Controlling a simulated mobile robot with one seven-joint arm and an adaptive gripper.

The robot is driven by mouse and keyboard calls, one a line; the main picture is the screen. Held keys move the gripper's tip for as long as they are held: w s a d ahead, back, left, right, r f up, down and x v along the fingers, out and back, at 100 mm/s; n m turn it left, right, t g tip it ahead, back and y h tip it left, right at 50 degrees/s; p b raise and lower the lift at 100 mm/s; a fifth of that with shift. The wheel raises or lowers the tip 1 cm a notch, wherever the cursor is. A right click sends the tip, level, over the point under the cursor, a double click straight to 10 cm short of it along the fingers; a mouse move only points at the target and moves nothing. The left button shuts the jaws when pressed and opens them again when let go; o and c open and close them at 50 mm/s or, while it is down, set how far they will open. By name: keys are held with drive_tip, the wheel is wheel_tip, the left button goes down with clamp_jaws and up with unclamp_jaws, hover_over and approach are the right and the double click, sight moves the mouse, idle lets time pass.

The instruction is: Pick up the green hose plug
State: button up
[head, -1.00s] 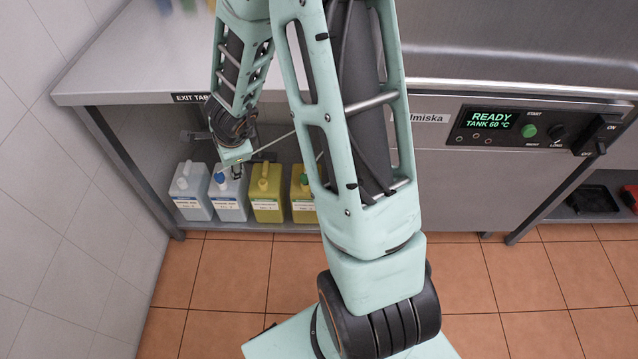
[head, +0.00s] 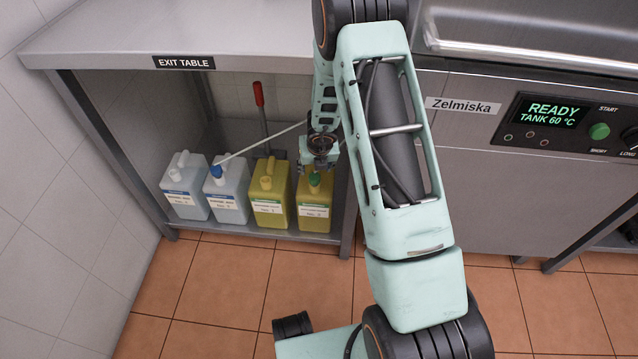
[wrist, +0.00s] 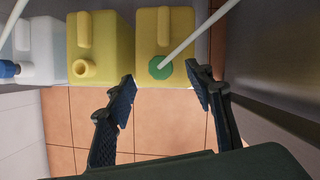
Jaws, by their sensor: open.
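The green hose plug (wrist: 160,67) sits on the mouth of the right-hand yellow canister (wrist: 152,30), with a pale hose (wrist: 190,40) running up from it. In the head view the green plug (head: 315,178) shows just below my gripper (head: 318,160). In the wrist view my gripper (wrist: 163,90) is open, its two dark fingers on either side of the plug's line and a little nearer the camera. Nothing is between the fingers. I cannot tell the exact height gap to the plug.
On the same shelf (head: 250,229) stand another yellow canister (head: 268,205) with an open mouth and two pale ones, one with a blue plug (head: 217,171). A red-handled tool (head: 260,98) leans behind. The exit table (head: 120,45) overhangs the shelf.

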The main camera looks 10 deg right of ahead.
sight(314, 175)
drive_tip(key=x, duration=0.3)
drive_tip(key=b+x, duration=0.2)
drive_tip(key=x, duration=0.3)
drive_tip(key=shift+s+f, duration=0.1)
drive_tip(key=shift+s, duration=0.05)
drive_tip(key=c, duration=1.3)
